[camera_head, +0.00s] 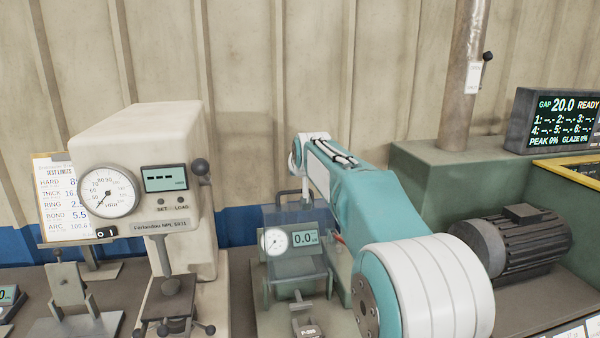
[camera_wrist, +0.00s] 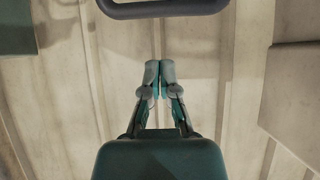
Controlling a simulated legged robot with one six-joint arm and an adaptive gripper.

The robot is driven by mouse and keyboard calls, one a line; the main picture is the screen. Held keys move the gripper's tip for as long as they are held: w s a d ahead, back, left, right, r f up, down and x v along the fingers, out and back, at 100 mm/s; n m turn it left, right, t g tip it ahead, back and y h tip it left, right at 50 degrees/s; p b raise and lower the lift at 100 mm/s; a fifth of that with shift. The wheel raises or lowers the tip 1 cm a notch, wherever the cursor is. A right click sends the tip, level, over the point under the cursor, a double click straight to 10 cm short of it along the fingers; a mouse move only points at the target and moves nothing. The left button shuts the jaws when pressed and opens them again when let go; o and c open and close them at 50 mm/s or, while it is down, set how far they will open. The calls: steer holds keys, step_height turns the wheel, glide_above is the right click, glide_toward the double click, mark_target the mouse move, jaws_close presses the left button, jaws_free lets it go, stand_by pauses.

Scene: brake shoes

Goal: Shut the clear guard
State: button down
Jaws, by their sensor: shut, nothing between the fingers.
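The clear guard (camera_head: 283,216) is a see-through panel on the small bench tester with a round dial and a 0.0 display. A dark bar handle shows along its top. How far the guard is open is hard to tell. My arm covers the tester's right side. In the wrist view, a dark rounded bar (camera_wrist: 160,10), seemingly the guard's handle, crosses the top edge. My gripper (camera_wrist: 159,72) points toward the bar, with its fingertips together and empty. A gap shows between fingertips and bar in the picture. The gripper's fingers cannot be made out in the head view.
A cream hardness tester (camera_head: 150,150) stands close on the left. A green machine (camera_head: 420,170) with a dark motor (camera_head: 512,240) stands on the right, with a grey post (camera_head: 463,75) behind. A corrugated wall (camera_head: 250,80) closes the back.

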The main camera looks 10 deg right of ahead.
mark_target(297, 203)
steer(key=x, duration=0.6)
steer(key=shift+s+f, duration=0.2)
steer(key=shift+s, duration=0.9)
steer(key=shift+s+f, duration=0.2)
steer(key=shift+s, duration=0.9)
steer(key=shift+d, duration=0.1)
